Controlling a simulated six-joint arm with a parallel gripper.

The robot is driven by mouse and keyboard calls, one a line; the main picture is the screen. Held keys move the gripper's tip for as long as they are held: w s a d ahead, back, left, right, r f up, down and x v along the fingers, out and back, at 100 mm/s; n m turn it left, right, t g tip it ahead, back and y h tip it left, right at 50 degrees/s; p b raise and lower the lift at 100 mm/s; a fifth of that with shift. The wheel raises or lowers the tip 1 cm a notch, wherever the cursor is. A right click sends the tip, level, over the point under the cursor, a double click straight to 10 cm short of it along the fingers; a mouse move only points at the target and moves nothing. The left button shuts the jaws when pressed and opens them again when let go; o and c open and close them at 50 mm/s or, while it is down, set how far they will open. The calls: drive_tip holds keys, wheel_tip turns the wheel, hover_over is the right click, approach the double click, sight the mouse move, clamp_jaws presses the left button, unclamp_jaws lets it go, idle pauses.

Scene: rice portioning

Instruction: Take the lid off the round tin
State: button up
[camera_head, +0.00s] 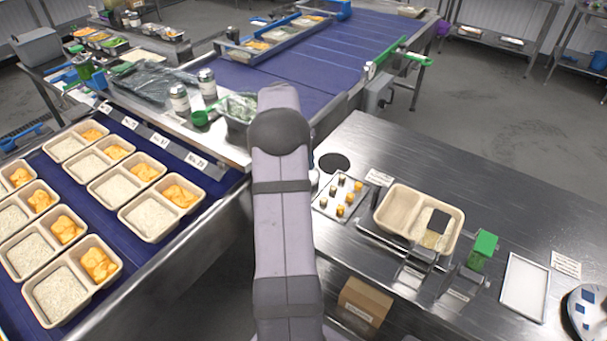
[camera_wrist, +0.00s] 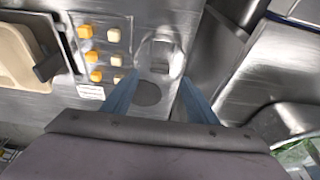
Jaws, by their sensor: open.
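A shiny rounded metal shape (camera_wrist: 160,57), which looks like the round tin with its lid on, stands on the steel table in the wrist view. Its edges blend with the steel, so I cannot make out the lid's seam. In the head view my arm covers most of that spot. My gripper (camera_wrist: 160,78) is open and empty, with its two blue-grey fingertips apart, one to each side of the near edge of this shape in the picture. I cannot tell the height between them. A dark flat round spot (camera_wrist: 146,93) lies between the fingers; it also shows in the head view (camera_head: 333,163).
A two-part beige container (camera_head: 393,208), a green block (camera_head: 483,246) and a white tray (camera_head: 525,287) stand further right. Filled containers line the blue conveyor (camera_head: 110,130) at left.

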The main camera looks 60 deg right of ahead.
drive_tip(key=shift+p+x, duration=1.5)
drive_tip(key=shift+x, duration=1.2)
drive_tip(key=c, duration=1.2)
drive_tip(key=shift+o, duration=0.2)
drive_tip(key=shift+r, duration=0.1)
wheel_tip(320, 180, up, 10)
drive_tip(key=b, duration=0.3)
